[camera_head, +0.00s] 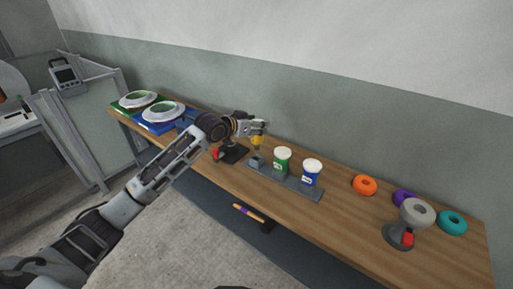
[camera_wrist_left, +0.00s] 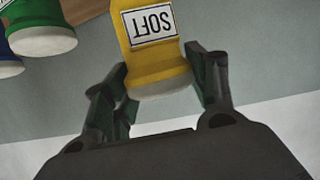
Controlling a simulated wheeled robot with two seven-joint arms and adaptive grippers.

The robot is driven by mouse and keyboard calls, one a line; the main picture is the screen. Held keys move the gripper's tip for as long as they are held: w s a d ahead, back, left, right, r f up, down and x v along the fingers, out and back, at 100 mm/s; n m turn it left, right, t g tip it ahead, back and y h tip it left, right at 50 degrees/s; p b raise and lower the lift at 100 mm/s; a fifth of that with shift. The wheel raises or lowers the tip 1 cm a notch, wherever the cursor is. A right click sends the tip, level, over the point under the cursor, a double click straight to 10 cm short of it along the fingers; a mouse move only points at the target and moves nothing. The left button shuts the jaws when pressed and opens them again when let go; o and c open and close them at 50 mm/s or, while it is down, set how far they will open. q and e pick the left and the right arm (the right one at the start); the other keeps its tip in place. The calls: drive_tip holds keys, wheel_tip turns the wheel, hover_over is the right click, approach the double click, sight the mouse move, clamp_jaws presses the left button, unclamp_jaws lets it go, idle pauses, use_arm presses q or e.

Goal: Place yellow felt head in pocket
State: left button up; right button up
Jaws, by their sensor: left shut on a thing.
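The yellow felt head (camera_head: 257,141), labelled SOFT, is between the fingers of my left gripper (camera_head: 257,130). In the left wrist view the yellow head (camera_wrist_left: 155,68) has a finger on each side near its pale end. In the head view it is above the left end of a grey rack (camera_head: 290,185), over a small grey block-like part (camera_head: 256,161) that may be the pocket. I cannot tell whether it touches there. A green head (camera_head: 282,162) and a blue head (camera_head: 312,174), both white-topped, stand upright in the rack. My right gripper is not in view.
A dark stand with a red part (camera_head: 215,154) is left of the rack. Orange (camera_head: 364,184), purple (camera_head: 403,196) and teal (camera_head: 452,222) rings lie right, near a grey ring on a stand (camera_head: 398,237). Ring-shaped moulds (camera_head: 163,111) sit far left. A wall (camera_head: 350,130) backs the bench.

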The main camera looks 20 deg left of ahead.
sight(252, 141)
use_arm(q)
drive_tip(key=shift+f, duration=1.95)
drive_tip(key=shift+f, duration=2)
drive_tip(key=o, duration=1.2)
drive_tip(key=v, duration=1.2)
